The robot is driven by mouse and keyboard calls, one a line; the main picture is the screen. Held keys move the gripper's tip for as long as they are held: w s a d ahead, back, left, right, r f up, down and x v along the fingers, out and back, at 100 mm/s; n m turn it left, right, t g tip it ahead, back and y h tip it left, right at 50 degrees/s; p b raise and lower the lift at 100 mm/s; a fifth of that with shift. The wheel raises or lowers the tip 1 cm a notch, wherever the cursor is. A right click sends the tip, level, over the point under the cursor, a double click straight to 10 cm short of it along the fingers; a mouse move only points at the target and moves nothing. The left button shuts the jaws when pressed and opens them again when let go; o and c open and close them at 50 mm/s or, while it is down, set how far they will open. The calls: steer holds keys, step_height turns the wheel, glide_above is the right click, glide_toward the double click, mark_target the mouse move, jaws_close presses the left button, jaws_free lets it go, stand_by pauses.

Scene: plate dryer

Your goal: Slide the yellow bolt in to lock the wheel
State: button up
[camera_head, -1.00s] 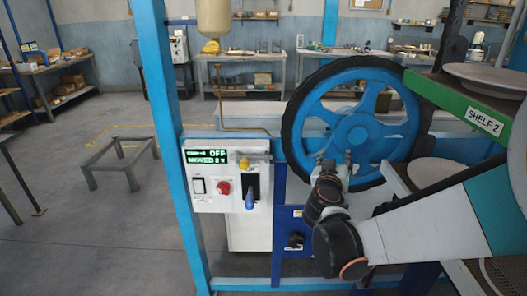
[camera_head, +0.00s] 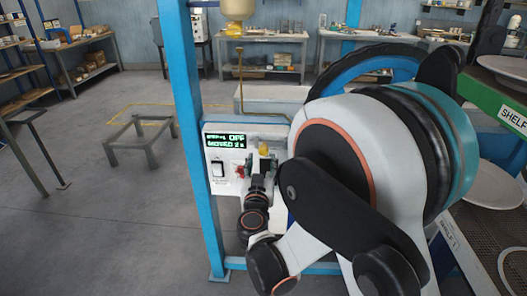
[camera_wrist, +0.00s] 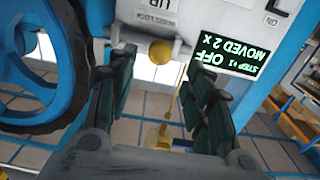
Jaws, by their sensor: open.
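The round yellow bolt knob (camera_wrist: 160,52) shows between my open fingers in the wrist view, past their tips, below a "WHEEL LOCK" label seen upside down. I see no contact with it. In the head view the yellow bolt (camera_head: 264,149) sits at the top right of the white control panel (camera_head: 217,188), just above my gripper (camera_head: 262,168). My open gripper also fills the wrist view (camera_wrist: 159,72). The black-rimmed blue wheel (camera_wrist: 40,72) is at left in the wrist view. In the head view my arm hides most of the wheel (camera_head: 385,62).
The panel carries a lit display (camera_head: 224,141) reading OFF, a black switch (camera_head: 217,169) and a red knob (camera_head: 240,171). A blue post (camera_head: 183,120) stands left of it. Shelf 2 (camera_head: 490,106) with plates is at right.

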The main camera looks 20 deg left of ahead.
mark_target(264, 153)
steer(key=b+x, duration=0.1)
steer(key=x, duration=0.7)
steer(key=shift+w+a, duration=0.1)
jaws_close()
